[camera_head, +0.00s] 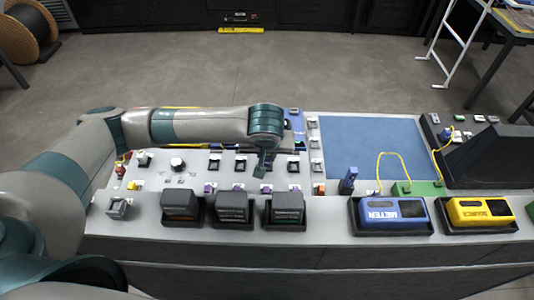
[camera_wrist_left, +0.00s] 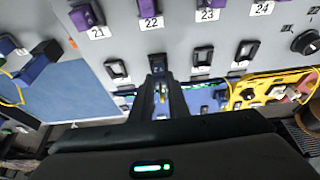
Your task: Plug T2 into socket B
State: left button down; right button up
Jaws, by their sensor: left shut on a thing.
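My left gripper (camera_head: 261,171) points down over the right part of the light grey panel (camera_head: 195,176). In the left wrist view its narrow dark fingers (camera_wrist_left: 158,84) are shut on a small dark piece between the tips, mostly hidden by them. A dark block (camera_wrist_left: 157,63) lies just beyond the tips, below label 22; I cannot tell whether they touch. Black sockets (camera_wrist_left: 118,71) stand on the panel, and purple pieces (camera_wrist_left: 150,8) sit by labels 21 to 23. I cannot read which parts are T2 or socket B. My right gripper is not in view.
Dark boxes (camera_head: 233,207) line the panel's front edge. A blue mat (camera_head: 371,147) lies to the right, mostly clear. A blue meter (camera_head: 392,214) and yellow source box (camera_head: 480,213) stand in front, with a thin yellow cable (camera_head: 400,156) arching behind them.

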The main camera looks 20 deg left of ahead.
pick_arm(q)
jog(key=shift+f, duration=0.3)
jog(key=c, duration=1.6)
grip_release()
jog(key=shift+s+d+r, duration=0.1)
jog(key=shift+s+r, duration=0.05)
jog(key=shift+r, duration=0.3)
jog(key=shift+b+v, duration=0.35)
jog(key=shift+v, duration=7.9)
